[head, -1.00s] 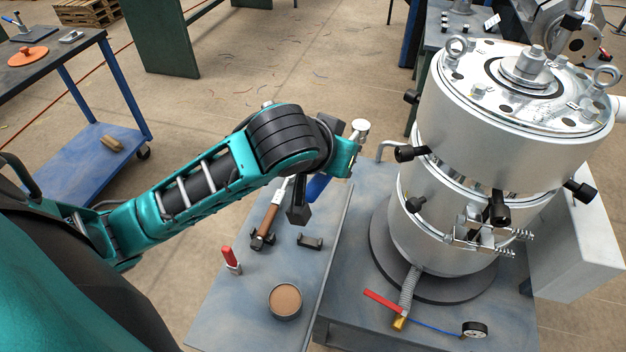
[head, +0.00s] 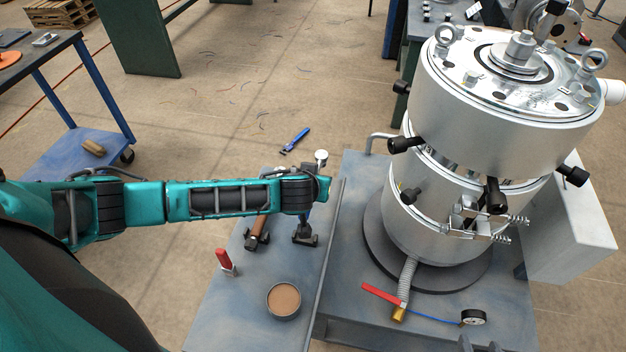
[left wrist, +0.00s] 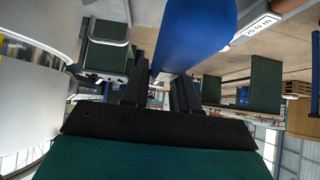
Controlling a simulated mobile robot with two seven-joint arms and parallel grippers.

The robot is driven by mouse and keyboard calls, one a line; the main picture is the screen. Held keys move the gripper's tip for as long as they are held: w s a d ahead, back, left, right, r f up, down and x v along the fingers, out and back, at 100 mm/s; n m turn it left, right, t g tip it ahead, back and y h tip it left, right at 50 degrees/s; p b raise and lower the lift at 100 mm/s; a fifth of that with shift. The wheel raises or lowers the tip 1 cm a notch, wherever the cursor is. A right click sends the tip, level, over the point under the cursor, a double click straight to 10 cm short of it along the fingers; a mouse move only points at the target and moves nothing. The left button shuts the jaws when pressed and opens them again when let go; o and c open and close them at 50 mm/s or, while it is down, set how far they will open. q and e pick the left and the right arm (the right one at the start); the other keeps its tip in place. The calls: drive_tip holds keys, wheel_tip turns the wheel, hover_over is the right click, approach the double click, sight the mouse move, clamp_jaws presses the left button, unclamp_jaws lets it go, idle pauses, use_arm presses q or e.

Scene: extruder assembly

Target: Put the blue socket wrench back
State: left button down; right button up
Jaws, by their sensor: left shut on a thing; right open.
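The blue socket wrench shows as a thick blue handle (left wrist: 195,35) in the left wrist view, close up and rising from between my left gripper's fingers. My left gripper (left wrist: 160,92) is shut on it. In the head view my left forearm covers most of that gripper and its grip. A dark cradle (head: 304,240) stands on the small grey table (head: 240,310), directly below the arm's end and partly overlapped by dark gripper parts. Whether the wrench touches the cradle is hidden.
A brown-handled tool (head: 258,228), a red-handled item (head: 225,260) and a round tin (head: 284,300) stand nearby on the table. A large metal cylinder (head: 480,165) stands at the right. A blue, dark-ended item (head: 296,140) shows beyond my arm, apparently on the floor.

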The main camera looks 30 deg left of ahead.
use_arm(q)
wheel_tip(320, 180, down, 7)
drive_tip(key=b, duration=0.5)
idle(0.3)
drive_tip(key=shift+f+b, duration=0.75)
drive_tip(key=shift+f, duration=0.25)
idle(0.4)
drive_tip(key=c, duration=0.8)
unclamp_jaws()
drive_tip(key=shift+s, duration=0.1)
